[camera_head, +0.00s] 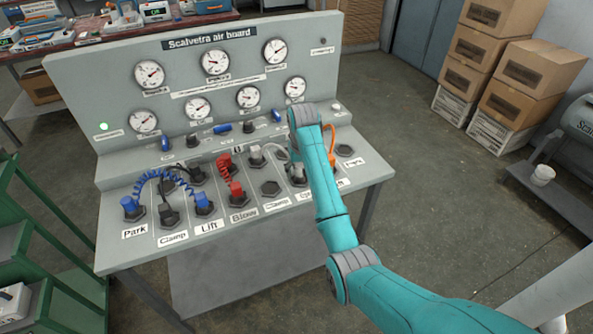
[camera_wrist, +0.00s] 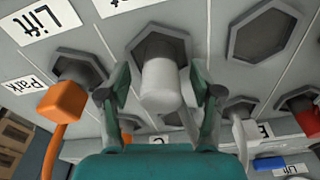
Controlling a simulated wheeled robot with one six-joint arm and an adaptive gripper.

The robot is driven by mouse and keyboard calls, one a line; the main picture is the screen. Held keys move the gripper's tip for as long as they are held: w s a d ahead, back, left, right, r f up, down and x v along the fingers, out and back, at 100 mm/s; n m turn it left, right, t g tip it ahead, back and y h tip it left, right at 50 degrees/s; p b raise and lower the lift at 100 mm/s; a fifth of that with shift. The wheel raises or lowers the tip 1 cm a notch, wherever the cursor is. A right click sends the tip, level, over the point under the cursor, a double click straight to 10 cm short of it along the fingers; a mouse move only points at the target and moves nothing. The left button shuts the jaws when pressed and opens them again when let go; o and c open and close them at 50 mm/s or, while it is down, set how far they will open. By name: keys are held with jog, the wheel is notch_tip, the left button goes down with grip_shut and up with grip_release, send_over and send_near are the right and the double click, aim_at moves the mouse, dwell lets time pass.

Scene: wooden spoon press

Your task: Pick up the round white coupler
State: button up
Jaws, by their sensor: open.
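A round white coupler (camera_wrist: 160,85) sits in a hexagonal socket in the middle of the wrist view, with a pale hose running off its lower end. My gripper (camera_wrist: 164,88) is open, with one finger on each side of the coupler. Gaps show between the fingers and the coupler. In the head view my arm hides most of the gripper and of the coupler under it. A second white coupler (camera_wrist: 246,130) shows to the right in the wrist view, and a white one (camera_head: 256,156) stands in the back row in the head view.
Close by are an orange coupler (camera_wrist: 62,102) with its hose and a red coupler (camera_wrist: 298,104). Blue couplers (camera_head: 133,207), black ones and a coiled red hose (camera_head: 224,168) fill the left of the board. Gauges (camera_head: 215,62) stand on the upright panel behind.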

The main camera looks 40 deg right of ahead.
jog(key=shift+f, duration=0.1)
grip_shut()
